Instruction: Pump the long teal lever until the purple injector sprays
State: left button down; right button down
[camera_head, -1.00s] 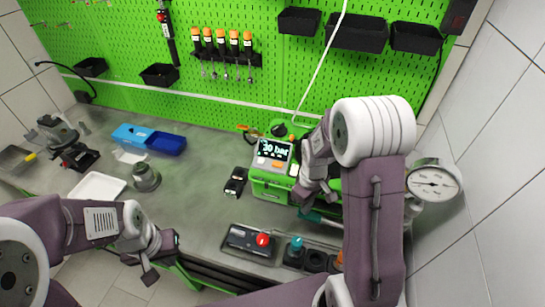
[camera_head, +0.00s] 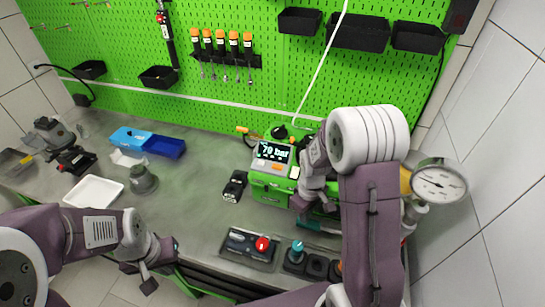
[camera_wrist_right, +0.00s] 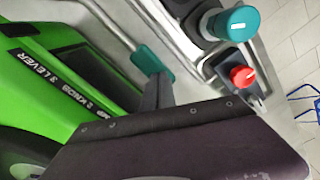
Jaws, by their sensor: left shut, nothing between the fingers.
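The teal lever (camera_head: 310,224) shows as a short teal piece at the front of the green pump tester (camera_head: 270,188). In the right wrist view a teal end (camera_wrist_right: 153,60) lies beside the grey finger. My right gripper (camera_head: 303,206) is at the lever in front of the tester; its fingers are mostly hidden, so I cannot tell if they grip it. The tester's screen (camera_head: 271,151) reads 70 bar. My left gripper (camera_head: 160,268) is shut and empty near the bench's front edge. I cannot make out the purple injector or any spray.
A white tray (camera_head: 93,191), a blue bin (camera_head: 148,141) and a vise (camera_head: 60,140) are left.

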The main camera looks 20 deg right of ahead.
jog(key=r+p, duration=0.1)
jog(key=r, duration=0.1)
jog(key=r+p, duration=0.4)
jog(key=shift+s+d+r, duration=0.1)
jog(key=shift+s+d, duration=0.15)
jog(key=shift+d, duration=0.15)
jog(key=shift+f, duration=0.2)
